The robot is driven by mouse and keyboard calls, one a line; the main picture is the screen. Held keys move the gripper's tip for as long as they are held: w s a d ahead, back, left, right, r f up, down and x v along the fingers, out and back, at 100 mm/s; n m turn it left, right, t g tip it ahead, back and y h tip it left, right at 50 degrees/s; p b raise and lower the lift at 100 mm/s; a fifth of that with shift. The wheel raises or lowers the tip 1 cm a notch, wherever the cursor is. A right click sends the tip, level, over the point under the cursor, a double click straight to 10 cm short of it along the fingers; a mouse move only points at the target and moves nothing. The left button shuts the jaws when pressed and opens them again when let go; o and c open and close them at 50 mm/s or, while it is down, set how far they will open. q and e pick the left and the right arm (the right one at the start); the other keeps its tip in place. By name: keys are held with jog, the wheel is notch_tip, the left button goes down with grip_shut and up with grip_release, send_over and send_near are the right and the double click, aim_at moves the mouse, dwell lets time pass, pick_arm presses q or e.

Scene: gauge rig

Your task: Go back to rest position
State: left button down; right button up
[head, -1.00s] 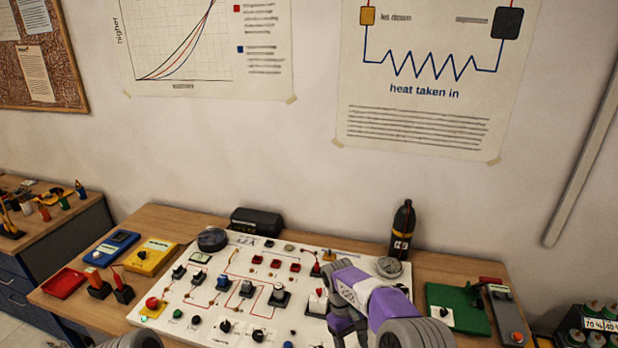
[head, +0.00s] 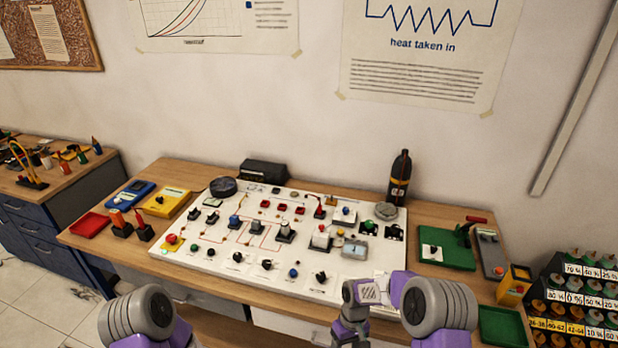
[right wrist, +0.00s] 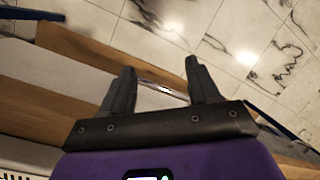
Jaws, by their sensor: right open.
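My right arm shows at the lower right of the head view, folded in front of the table's front edge, with its right gripper (head: 350,330) low and partly cut off by the frame. In the right wrist view the right gripper (right wrist: 162,88) is open and empty, its two dark fingers apart over the tiled floor and the table's edge. My left arm shows only as a grey and purple link at the lower left of the head view; its gripper is out of frame.
The white gauge panel (head: 215,256) with knobs and switches lies on the wooden table (head: 190,178). A dark bottle (head: 399,180) stands behind it. A green board (head: 458,258), yellow meter (head: 514,284) and green tray (head: 502,326) are at right. A red tray (head: 90,224) is at left.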

jog(key=s+f+m+t+y+b, duration=0.1)
jog(key=s+f+m, duration=0.2)
jog(key=s, duration=0.6)
jog(key=s+f+m+t+y+b, duration=0.1)
jog(key=s+f+m+t+y, duration=0.1)
jog(key=s+f+m, duration=0.2)
jog(key=shift+s+a+f+b, duration=0.4)
jog(key=shift+s+f, duration=1.15)
jog(key=shift+s, duration=1.1)
